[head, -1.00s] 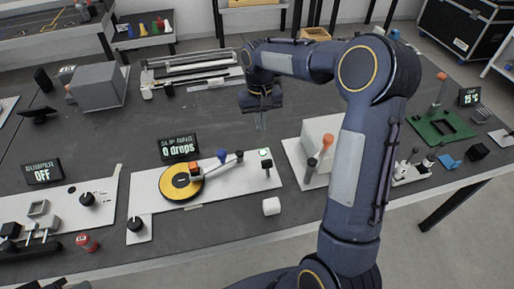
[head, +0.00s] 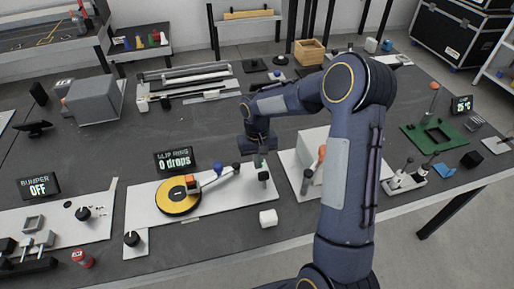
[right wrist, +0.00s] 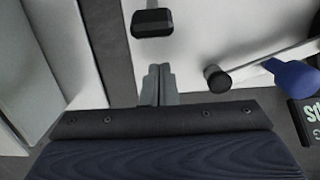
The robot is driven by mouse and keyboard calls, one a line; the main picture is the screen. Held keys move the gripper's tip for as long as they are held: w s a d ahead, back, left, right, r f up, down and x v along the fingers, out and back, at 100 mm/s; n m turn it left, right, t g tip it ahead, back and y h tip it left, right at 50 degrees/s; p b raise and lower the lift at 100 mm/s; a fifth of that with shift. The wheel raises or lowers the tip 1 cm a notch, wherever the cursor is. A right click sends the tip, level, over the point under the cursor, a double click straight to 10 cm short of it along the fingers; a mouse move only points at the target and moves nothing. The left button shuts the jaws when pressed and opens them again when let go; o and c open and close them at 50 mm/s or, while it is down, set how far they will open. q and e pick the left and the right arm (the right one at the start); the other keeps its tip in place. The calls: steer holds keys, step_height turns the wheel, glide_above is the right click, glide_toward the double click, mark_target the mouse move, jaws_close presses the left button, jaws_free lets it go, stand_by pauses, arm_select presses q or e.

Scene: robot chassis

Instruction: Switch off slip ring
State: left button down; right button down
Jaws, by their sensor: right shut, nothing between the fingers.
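The slip ring station is a white plate (head: 215,207) with a yellow disc (head: 178,197) that has a dark centre. An arm with a blue knob (head: 218,168) reaches from the disc to a dark post (head: 236,167); the blue knob (right wrist: 292,76) also shows in the right wrist view. A black-capped part (head: 263,177) stands at the plate's right end; it appears ahead of my fingertips in the right wrist view (right wrist: 152,22). My right gripper (head: 259,160) is shut and empty, above the plate's right end; contact with the cap is not visible. My left gripper is out of view.
A display (head: 174,160) behind the plate reads "0 drops". A black knob (head: 132,239) sits at the plate's front left. A white cube (head: 268,218) lies in front. A grey box (head: 314,150) with an orange-topped lever stands to the right, close to my arm.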

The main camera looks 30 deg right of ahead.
mark_target(263, 177)
steer(key=shift+s+a+r, duration=0.15)
steer(key=shift+s+r, duration=0.25)
steer(key=shift+s, duration=0.25)
steer(key=shift+s+a+r, duration=0.15)
steer(key=shift+s+r, duration=0.25)
steer(key=shift+s, duration=0.25)
steer(key=shift+s, duration=0.1)
steer(key=shift+s+a+r+t+b, duration=0.1)
steer(key=shift+s+r+t+b, duration=0.1)
steer(key=shift+t+b, duration=0.6)
steer(key=s+t+b, duration=0.1)
steer(key=b, duration=0.4)
steer(key=s+t+h+b, duration=0.1)
steer(key=t+b, duration=0.1)
steer(key=b, duration=0.3)
steer(key=s+a+t+b, duration=0.1)
steer(key=s+t+b, duration=0.1)
steer(key=b, duration=0.3)
steer(key=shift+f+h, duration=0.1)
steer(key=shift+h, duration=0.2)
steer(key=shift+r+p, duration=0.35)
steer(key=shift+r, duration=0.3)
